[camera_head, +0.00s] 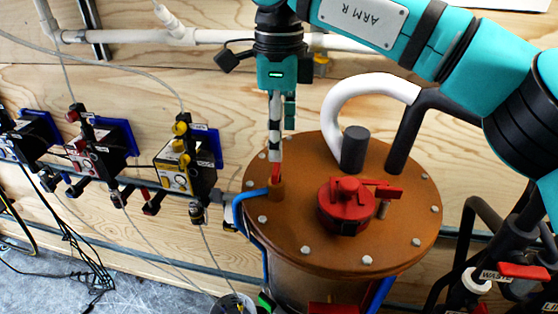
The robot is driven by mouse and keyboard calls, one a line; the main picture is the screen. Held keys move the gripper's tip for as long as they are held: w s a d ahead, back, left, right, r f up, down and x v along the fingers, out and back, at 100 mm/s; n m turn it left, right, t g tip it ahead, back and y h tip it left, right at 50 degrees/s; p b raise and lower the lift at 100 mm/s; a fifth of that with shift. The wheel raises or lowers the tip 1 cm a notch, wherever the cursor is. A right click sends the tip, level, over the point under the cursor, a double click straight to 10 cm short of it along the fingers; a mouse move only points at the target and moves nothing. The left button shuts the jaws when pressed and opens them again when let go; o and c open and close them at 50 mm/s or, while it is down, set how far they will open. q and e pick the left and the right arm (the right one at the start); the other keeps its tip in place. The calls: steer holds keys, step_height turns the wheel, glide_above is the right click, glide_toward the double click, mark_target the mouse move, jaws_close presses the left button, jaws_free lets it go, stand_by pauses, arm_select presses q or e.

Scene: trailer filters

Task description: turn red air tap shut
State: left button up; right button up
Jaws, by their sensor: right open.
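A round orange-brown tank lid (300,228) with bolts around its rim stands at the centre right. Near its left edge is a small upright red piece (276,171) on a brown fitting, which has a blue air line (243,203) joined to it; it looks like the red air tap. My right gripper (277,140) points straight down from above, open, with its black-and-white striped finger right above the red piece. I cannot tell whether they touch. The tap's handle angle is hard to make out. My left gripper is not in view.
A large red cap (346,205) with a lever sits mid-lid, near a dark post (354,149) and a thick white pipe (343,98). Several gauge boxes, one yellow (177,178), line the plywood wall at left. A red-handled valve (523,271) is lower right.

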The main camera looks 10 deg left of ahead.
mark_target(278, 166)
step_height(278, 166, down, 5)
steer(key=shift+s+f+p, duration=0.1)
steer(key=shift+f+p, duration=0.05)
steer(key=shift+p, duration=0.4)
steer(key=shift+f, duration=0.5)
steer(key=c, duration=1.2)
